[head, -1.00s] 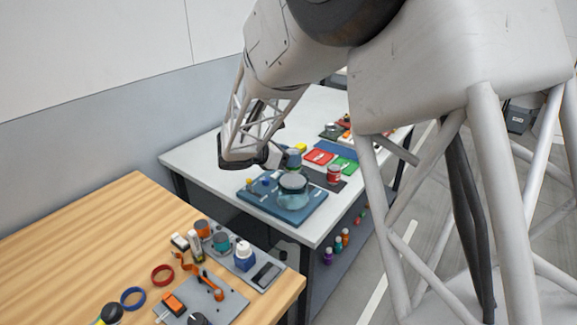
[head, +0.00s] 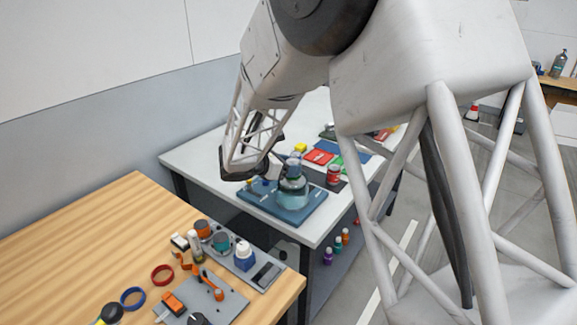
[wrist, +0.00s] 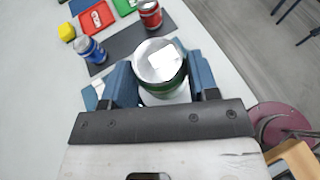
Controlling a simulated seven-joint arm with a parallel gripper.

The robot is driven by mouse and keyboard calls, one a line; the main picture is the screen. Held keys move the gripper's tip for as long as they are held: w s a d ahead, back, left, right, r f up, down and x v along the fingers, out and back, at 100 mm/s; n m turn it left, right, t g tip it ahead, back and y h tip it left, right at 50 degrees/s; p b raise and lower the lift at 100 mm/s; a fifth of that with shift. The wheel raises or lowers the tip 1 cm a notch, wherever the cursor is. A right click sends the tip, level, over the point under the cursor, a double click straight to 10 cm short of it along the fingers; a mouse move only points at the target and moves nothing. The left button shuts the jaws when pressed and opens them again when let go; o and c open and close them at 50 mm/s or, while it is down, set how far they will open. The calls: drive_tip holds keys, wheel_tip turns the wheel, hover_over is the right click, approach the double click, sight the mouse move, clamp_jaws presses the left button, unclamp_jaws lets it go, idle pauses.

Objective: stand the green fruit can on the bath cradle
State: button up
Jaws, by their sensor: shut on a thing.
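The green fruit can (wrist: 160,64) is between the blue fingers of my gripper (wrist: 163,80) in the wrist view. Its silver lid with a white label faces the camera; some green side shows below the rim. My gripper is shut on it. In the head view my gripper (head: 272,165) is beside and above the glassy bath (head: 293,193), which stands on a blue base (head: 258,207) on the white table. I cannot make out the can clearly in the head view, nor whether it touches the cradle. The cradle itself is not clearly seen.
A blue can (wrist: 89,49) and a red can (wrist: 150,14) stand on a dark mat (wrist: 122,42). A yellow block (wrist: 66,32), a red tray (wrist: 96,19) and a green tray (wrist: 124,5) are beyond. A wooden table (head: 90,235) with several items is in front.

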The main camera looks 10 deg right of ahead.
drive_tip(key=o, duration=1)
drive_tip(key=shift+f, duration=0.1)
drive_tip(key=shift+r, duration=0.2)
drive_tip(key=shift+v, duration=6)
drive_tip(key=shift+s, duration=0.1)
drive_tip(key=shift+d, duration=0.1)
